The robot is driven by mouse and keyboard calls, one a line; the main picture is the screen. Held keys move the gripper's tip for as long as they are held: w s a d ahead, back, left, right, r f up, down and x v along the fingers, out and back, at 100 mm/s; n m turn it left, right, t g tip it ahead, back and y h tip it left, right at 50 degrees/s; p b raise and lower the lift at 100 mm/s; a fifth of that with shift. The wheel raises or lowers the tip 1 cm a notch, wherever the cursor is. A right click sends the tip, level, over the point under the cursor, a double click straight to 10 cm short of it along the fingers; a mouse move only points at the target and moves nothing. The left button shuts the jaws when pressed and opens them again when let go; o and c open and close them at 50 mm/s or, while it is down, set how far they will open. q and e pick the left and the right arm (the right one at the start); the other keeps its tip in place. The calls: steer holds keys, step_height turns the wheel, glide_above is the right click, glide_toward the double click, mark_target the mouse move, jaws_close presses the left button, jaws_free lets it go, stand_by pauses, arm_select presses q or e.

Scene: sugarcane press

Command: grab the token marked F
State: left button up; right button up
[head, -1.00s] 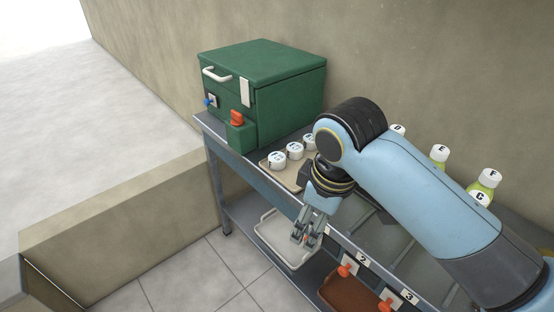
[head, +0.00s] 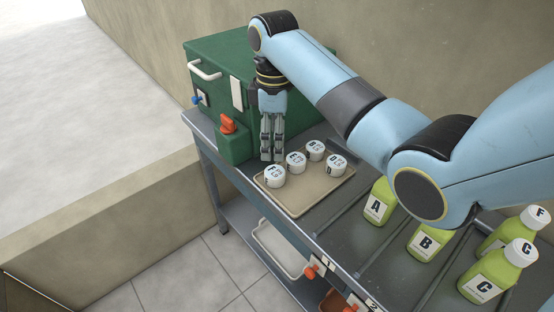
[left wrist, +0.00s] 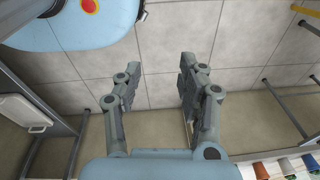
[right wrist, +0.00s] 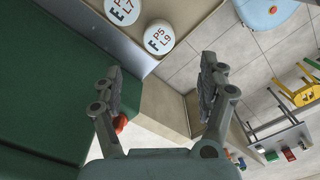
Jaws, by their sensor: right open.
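The token marked F (head: 275,176) is a white round disc on the beige tray (head: 318,196), at the tray's left end. In the right wrist view the F token (right wrist: 158,37) shows at the top, beyond the fingertips. My right gripper (head: 271,158) points down just behind and left of the F token, by the green press. In the right wrist view its fingers (right wrist: 164,82) are apart with nothing between them. The token marked E (head: 296,161) lies next to F. My left gripper (left wrist: 160,80) is open and empty in its wrist view and outside the head view.
Two more white tokens (head: 316,150) (head: 336,165) lie on the tray. Bottles A (head: 376,207), B (head: 427,243) and C (head: 486,282) stand to the right.

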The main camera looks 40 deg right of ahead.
mark_target(275, 171)
step_height(275, 171, down, 3)
steer(key=shift+s+r, duration=0.1)
steer(key=shift+a+f, duration=0.1)
steer(key=shift+f, duration=1.1)
step_height(275, 171, down, 5)
steer(key=shift+r+b, duration=0.15)
steer(key=shift+b, duration=0.25)
steer(key=shift+w+f, duration=0.2)
steer(key=shift+c, duration=0.8)
steer(key=c, duration=1)
arm_select(q)
steer(key=s+a, duration=0.1)
steer(key=s+f, duration=0.1)
steer(key=s, duration=0.1)
steer(key=shift+a, duration=0.35)
arm_select(e)
steer(key=shift+c, duration=0.2)
